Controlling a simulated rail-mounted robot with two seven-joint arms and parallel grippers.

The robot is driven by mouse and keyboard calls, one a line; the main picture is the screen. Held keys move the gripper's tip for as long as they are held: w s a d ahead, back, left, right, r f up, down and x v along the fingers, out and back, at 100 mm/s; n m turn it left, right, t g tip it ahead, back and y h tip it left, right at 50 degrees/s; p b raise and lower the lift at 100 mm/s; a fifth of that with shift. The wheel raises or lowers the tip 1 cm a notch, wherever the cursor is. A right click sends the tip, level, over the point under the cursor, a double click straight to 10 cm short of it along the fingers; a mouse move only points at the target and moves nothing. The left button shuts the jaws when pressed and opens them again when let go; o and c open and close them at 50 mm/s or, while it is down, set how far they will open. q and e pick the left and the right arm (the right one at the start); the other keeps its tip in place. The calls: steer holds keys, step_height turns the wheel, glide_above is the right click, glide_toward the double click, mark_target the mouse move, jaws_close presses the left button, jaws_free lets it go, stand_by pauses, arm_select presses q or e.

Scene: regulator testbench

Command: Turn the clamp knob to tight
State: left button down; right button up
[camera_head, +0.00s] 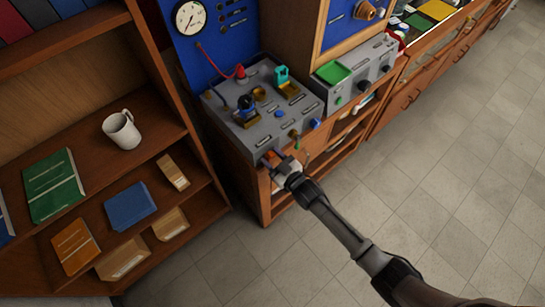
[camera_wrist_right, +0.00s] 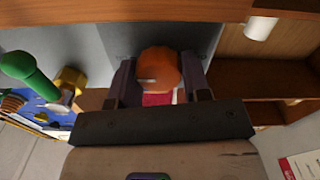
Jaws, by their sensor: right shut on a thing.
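The clamp knob is an orange, rounded knob (camera_wrist_right: 158,70) with a pale mark on its face, seen between the fingers in the right wrist view. In the head view it shows as a small orange patch (camera_head: 269,157) on the front face of the grey testbench (camera_head: 240,130). My right gripper (camera_head: 275,161) reaches that face from the lower right. In the right wrist view the right gripper (camera_wrist_right: 158,82) has a finger on each side of the knob and is shut on it. My left gripper is not in view.
A green-handled lever (camera_wrist_right: 30,72) and a brass part (camera_wrist_right: 70,82) stand beside the knob in the right wrist view. A shelf with a white mug (camera_head: 121,130) and books stands at the left. A second grey unit (camera_head: 355,75) is at the right. The tiled floor is clear.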

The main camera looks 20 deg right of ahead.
steer(key=shift+f, duration=0.1)
steer(key=o, duration=0.9)
steer(key=shift+s+d, duration=0.1)
steer(key=shift+s, duration=0.25)
steer(key=shift+b+v, duration=0.75)
steer(key=shift+v, duration=5.8)
steer(key=shift+d, duration=0.1)
